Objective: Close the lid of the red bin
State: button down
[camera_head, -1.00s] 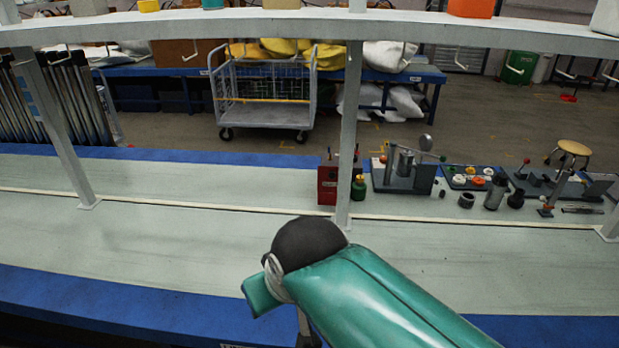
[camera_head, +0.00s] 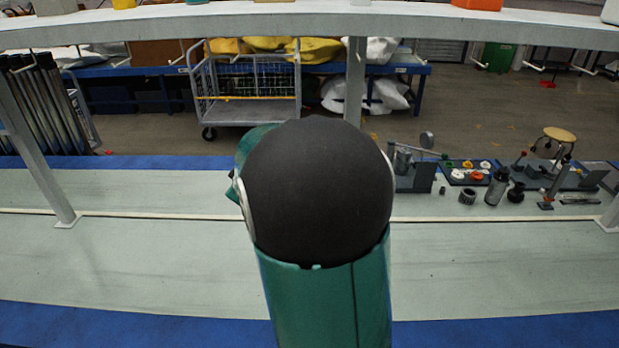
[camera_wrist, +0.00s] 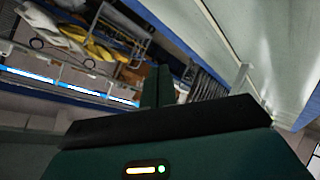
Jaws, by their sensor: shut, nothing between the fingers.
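No red bin with a lid is plainly visible now. A red box stood on the bench near the middle post a second ago, and my green arm with its black rounded joint now covers that spot. I cannot tell whether that box is the bin. In the wrist view, my gripper (camera_wrist: 158,72) shows as dark green fingers close together, shut and empty, pointing away over the tilted scene. My gripper is hidden in the head view.
A long pale bench (camera_head: 480,260) with blue edges runs across the view. Posts (camera_head: 38,150) carry an overhead shelf (camera_head: 200,20). Pump parts and trays (camera_head: 470,173) stand at the right. A wire cart (camera_head: 245,85) is behind. The bench's left part is clear.

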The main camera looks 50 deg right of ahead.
jog(key=w+d+f+n+h, duration=0.1)
jog(key=d+f+h, duration=0.1)
jog(key=d+f, duration=0.45)
jog(key=d+f+n+h, duration=0.15)
jog(key=d+f, duration=0.25)
jog(key=d, duration=0.6)
jog(key=s+d+f+n+h, duration=0.1)
jog(key=s+d+f+h, duration=0.1)
jog(key=s+d+f, duration=0.35)
jog(key=s+d+f+n+h, duration=0.1)
jog(key=s+d+f+h, duration=0.1)
jog(key=d+f, duration=0.55)
jog(key=r+x, duration=0.2)
jog(key=x, duration=1.1)
jog(key=shift+w+d+f+t, duration=0.3)
jog(key=shift+w+d+t, duration=0.1)
jog(key=shift+n, duration=0.25)
jog(key=shift+w+d+r, duration=0.35)
jog(key=shift+w+d, duration=0.15)
jog(key=shift+d, duration=0.05)
